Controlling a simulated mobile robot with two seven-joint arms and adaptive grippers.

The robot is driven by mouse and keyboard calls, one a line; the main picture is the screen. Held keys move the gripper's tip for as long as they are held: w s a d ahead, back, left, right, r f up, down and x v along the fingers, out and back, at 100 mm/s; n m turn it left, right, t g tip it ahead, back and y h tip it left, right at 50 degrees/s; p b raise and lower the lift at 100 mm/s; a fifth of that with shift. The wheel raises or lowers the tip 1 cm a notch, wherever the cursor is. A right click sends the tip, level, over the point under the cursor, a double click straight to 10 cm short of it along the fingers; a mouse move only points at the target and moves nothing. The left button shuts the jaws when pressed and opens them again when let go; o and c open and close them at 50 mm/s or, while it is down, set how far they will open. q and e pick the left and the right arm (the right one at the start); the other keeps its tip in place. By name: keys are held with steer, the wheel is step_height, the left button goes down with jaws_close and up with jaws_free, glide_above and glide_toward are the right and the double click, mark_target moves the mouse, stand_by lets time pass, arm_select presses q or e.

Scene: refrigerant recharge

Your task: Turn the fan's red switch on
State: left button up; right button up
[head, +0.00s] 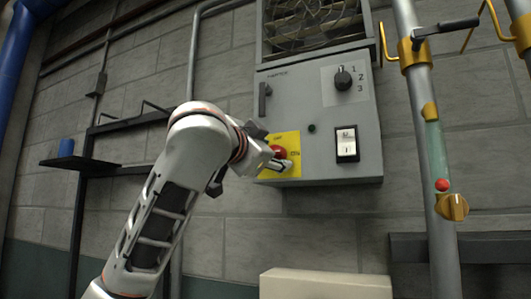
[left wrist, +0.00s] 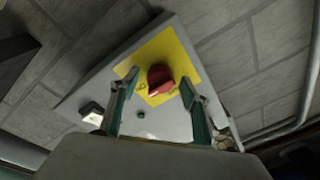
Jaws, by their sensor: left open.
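The red switch (head: 279,152) is a round red knob on a yellow plate (head: 292,140) at the lower left of the grey fan control box (head: 330,110). My left gripper (head: 283,163) is at the knob in the head view and partly covers it. In the left wrist view the red switch (left wrist: 160,77) shows between the two open fingers of my left gripper (left wrist: 155,98), on the yellow plate (left wrist: 185,52). I cannot tell whether the fingers touch the knob. My right gripper is not in view.
The box also bears a dial marked 1, 2, 3 (head: 343,79), a white rocker switch (head: 347,144), a small green lamp (head: 312,128) and a handle (head: 264,100). The fan grille (head: 310,22) is above. A pipe with yellow valve fittings (head: 453,207) stands at right.

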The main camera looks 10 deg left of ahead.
arm_select(q)
steer(key=v, duration=1.2)
steer(key=shift+r, duration=0.1)
steer(key=shift+w, duration=0.1)
